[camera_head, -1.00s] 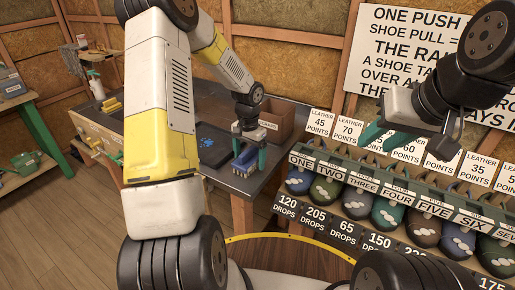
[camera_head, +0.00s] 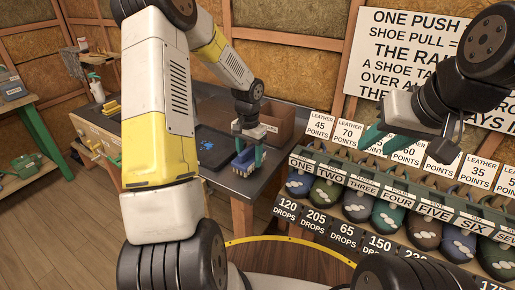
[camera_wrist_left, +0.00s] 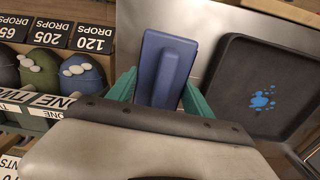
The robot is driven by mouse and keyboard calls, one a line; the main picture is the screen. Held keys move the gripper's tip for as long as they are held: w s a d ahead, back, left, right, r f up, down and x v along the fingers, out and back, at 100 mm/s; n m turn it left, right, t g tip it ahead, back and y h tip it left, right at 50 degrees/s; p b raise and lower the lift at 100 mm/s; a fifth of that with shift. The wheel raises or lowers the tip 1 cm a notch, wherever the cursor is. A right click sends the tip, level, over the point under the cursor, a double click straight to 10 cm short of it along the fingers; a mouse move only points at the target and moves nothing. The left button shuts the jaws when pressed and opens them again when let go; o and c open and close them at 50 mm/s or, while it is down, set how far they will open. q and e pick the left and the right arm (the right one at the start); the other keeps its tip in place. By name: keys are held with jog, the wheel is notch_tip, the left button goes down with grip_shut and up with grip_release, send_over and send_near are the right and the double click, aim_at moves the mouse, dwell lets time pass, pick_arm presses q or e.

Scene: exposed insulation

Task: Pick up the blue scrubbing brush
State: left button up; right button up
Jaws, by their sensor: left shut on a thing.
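The blue scrubbing brush (camera_head: 244,160) is at the front right part of the grey table in the head view. It also shows in the left wrist view (camera_wrist_left: 167,62), with its blue back and raised handle facing the camera. My left gripper (camera_head: 248,151) is over the brush, its green fingers on either side of the handle, shut on it. Whether the brush touches the table is hard to tell. My right gripper (camera_head: 384,137) is in the air above the numbered rack at the right, its green fingers apart and empty.
A black tray with a blue splash mark (camera_head: 210,146) lies beside the brush on the table (camera_head: 226,180). A brown box (camera_head: 279,122) stands behind. The rack of numbered shoe shapes (camera_head: 390,190) fills the right. A yellow brush (camera_head: 112,106) lies on the left bench.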

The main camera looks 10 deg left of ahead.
pick_arm(q)
jog(key=shift+s+d+r, duration=0.15)
jog(key=shift+s+r, duration=0.1)
jog(key=shift+r, duration=0.25)
jog(key=shift+s+d+r, duration=0.15)
jog(key=shift+s+r, duration=0.1)
jog(key=shift+r, duration=0.25)
jog(key=s+d+r, duration=0.1)
jog(key=s+d, duration=0.5)
jog(key=s, duration=0.7)
jog(key=shift+s+d+r, duration=0.15)
jog(key=shift+s+d, duration=0.05)
